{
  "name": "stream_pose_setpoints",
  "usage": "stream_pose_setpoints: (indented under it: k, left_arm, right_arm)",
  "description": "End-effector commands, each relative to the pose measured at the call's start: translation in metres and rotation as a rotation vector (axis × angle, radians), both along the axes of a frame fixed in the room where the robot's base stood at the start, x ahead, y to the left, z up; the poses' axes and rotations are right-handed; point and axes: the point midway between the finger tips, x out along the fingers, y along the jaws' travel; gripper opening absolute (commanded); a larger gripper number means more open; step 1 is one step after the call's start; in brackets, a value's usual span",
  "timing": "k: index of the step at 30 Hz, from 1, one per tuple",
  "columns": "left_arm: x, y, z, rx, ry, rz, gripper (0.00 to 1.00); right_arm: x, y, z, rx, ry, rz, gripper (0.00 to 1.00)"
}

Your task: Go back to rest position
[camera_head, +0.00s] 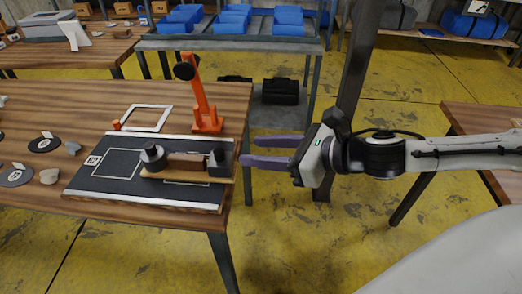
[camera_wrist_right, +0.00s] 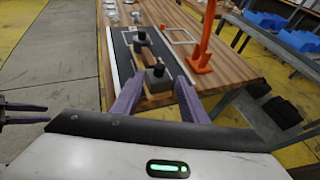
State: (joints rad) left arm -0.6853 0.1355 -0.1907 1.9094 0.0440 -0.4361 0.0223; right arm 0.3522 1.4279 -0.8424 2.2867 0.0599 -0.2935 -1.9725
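My right gripper (camera_head: 272,151) reaches in from the right in the head view, just past the right edge of the wooden table. Its two purple fingers are apart with nothing between them. In the right wrist view the gripper (camera_wrist_right: 158,98) also shows open and empty, with the table beyond its fingers. My left gripper (camera_wrist_right: 24,113) shows only at the left edge of the right wrist view, over the floor. Its purple fingers look apart and empty. It is out of the head view.
The wooden table (camera_head: 224,98) holds a dark board (camera_head: 112,169) with a wooden-and-black fixture (camera_head: 186,165), an orange stand (camera_head: 205,105), a white frame (camera_head: 147,118) and several small discs. A rack with blue bins (camera_head: 233,20) stands behind. Another table (camera_head: 476,116) is at right. Yellow floor lies between.

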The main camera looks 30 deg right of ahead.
Motion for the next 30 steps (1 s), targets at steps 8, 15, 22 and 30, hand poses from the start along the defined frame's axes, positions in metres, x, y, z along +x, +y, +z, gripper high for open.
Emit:
stream_pose_setpoints:
  k: [8, 15, 22, 30]
  left_arm:
    - [0.0, 0.0, 0.0, 0.0, 0.001, 0.0, 0.37]
    - [0.0, 0.0, 0.0, 0.0, 0.001, 0.0, 0.37]
    - [0.0, 0.0, 0.0, 0.0, 0.001, 0.0, 0.37]
    - [-0.001, 0.0, 0.0, 0.0, 0.001, 0.0, 0.37]
  right_arm:
    - [0.0, 0.0, 0.0, 0.0, 0.0, 0.0, 0.4]
    - [0.0, 0.006, -0.003, 0.045, 0.027, -0.024, 0.4]
    - [-0.007, 0.048, -0.031, 0.532, 0.328, -0.342, 0.4]
    - [-0.049, 0.043, -0.092, 1.353, 0.795, -1.107, 0.4]
